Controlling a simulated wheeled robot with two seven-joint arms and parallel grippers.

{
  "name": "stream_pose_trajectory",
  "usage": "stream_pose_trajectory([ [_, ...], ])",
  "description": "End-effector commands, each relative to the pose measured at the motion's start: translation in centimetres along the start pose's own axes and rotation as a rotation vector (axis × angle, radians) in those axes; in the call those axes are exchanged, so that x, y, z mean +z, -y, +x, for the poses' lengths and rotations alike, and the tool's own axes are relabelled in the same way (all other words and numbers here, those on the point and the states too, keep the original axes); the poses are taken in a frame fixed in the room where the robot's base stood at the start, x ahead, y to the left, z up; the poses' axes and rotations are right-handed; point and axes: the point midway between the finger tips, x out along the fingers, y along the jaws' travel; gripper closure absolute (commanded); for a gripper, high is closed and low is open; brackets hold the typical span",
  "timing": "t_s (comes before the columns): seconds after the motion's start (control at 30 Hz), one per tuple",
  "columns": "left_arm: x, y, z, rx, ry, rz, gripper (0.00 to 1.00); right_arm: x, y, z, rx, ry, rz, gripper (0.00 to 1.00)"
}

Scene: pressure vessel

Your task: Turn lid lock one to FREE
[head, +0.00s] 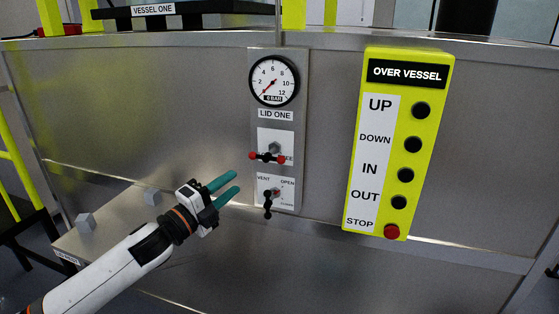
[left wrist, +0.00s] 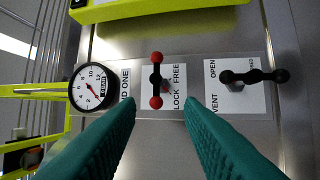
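Lid lock one (head: 267,157) is a black bar handle with red ends, lying roughly level on a white plate under the LID ONE label (head: 276,115). In the left wrist view the handle (left wrist: 156,80) stands upright in the picture, beside the printed words LOCK and FREE. In the head view the bar covers part of the lettering. My left gripper (head: 228,184) is open and empty, its two teal fingers apart, left of and a little below the handle. In the left wrist view the fingers do not touch the handle. My right gripper is not in view.
A pressure gauge (head: 274,81) sits above the lock, its needle low. The black vent handle (head: 268,204) is just below, pointing down. A yellow button box (head: 385,190) hangs to the right. A metal ledge (head: 110,239) juts out at lower left.

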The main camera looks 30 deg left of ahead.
Motion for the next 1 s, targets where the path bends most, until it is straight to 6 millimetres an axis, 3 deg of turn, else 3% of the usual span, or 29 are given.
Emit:
stream_pose_trajectory([
  [0.27, 0.4, -0.9, 1.9, 0.015, 0.011, 0.012, 0.66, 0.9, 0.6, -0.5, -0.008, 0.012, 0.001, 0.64],
  [0.8, 0.5, -1.1, 9.4, 0.013, 0.010, 0.010, 0.66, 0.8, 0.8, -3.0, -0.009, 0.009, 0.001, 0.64],
  [1.0, 0.5, -0.9, 11.3, 0.011, 0.010, 0.009, 0.66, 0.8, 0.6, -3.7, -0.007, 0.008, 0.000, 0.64],
])
